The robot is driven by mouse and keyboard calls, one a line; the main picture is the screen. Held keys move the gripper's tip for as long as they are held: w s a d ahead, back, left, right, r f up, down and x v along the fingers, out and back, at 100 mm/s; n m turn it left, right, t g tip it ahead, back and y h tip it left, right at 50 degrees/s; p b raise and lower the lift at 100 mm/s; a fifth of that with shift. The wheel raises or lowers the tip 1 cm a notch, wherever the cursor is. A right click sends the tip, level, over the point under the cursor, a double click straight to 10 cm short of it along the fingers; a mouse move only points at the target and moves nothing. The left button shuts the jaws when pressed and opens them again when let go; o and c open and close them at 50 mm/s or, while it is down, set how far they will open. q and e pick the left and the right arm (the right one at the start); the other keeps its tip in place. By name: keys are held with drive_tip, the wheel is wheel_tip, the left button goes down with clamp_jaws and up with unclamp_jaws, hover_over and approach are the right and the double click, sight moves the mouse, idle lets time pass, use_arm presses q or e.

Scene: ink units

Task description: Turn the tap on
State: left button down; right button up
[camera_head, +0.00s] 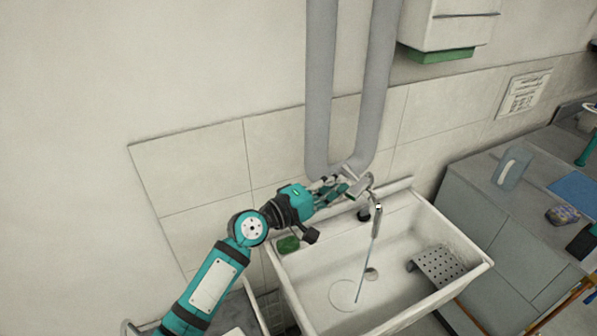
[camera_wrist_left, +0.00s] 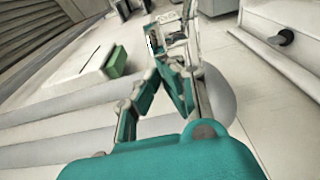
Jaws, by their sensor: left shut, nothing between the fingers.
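The tap (camera_head: 376,210) stands at the back edge of the white sink (camera_head: 478,270), below the bent grey pipes. A thin stream, which looks like water, runs from its spout down to the basin, where a faint ring shows. My left gripper (camera_head: 350,190) reaches in from the left and is shut and empty at the tap's upper part. I cannot tell whether it touches the tap. In the left wrist view the fingers (camera_wrist_left: 164,66) close together in front of pale metal parts. Part of the tap is hidden behind the gripper. My right gripper is not in view.
Two grey pipes (camera_head: 318,90) come down the wall just behind the tap. A perforated plate (camera_head: 438,266) lies in the sink's right side. A green sponge-like item (camera_head: 288,244) sits at the left rim. A counter with a clear jug (camera_head: 512,168) stands at right.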

sight(348, 194)
use_arm(q)
drive_tip(key=shift+s+d+f+p, duration=0.1)
drive_tip(key=shift+s+d+p, duration=0.5)
drive_tip(key=shift+s+d, duration=0.7)
drive_tip(key=shift+a, duration=0.1)
drive_tip(key=shift+s, duration=0.1)
